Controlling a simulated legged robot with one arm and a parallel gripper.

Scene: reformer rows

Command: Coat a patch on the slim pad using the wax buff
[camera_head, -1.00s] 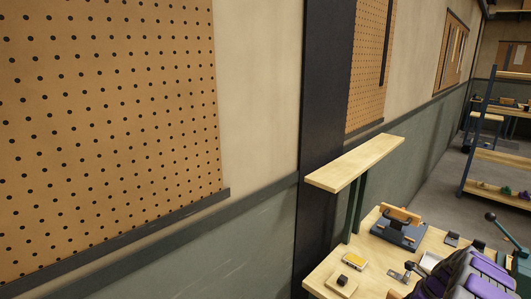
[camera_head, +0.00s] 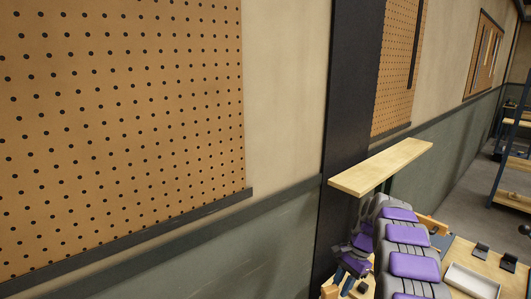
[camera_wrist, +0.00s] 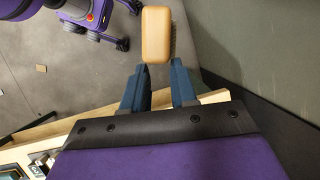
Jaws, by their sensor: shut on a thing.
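My gripper (camera_wrist: 159,64) is shut on a tan block with dark bristles along its right side, which I take to be the wax buff (camera_wrist: 156,35). The buff stands out past the blue fingertips, above the floor and beside the grey wall in the wrist view. In the head view, my gripper (camera_head: 341,282) is at the bottom, by the near left end of the bench, with a bit of the tan buff (camera_head: 330,291) showing. The slim pad cannot be made out; my arm covers much of the bench.
A raised wooden shelf (camera_head: 380,167) stands over the back of the bench (camera_head: 462,250), near my arm. A wooden-handled item (camera_head: 432,224) is partly hidden behind the arm. A pale tray (camera_head: 472,282) and small dark stands (camera_head: 481,250) are to the right. The wall closes the left side.

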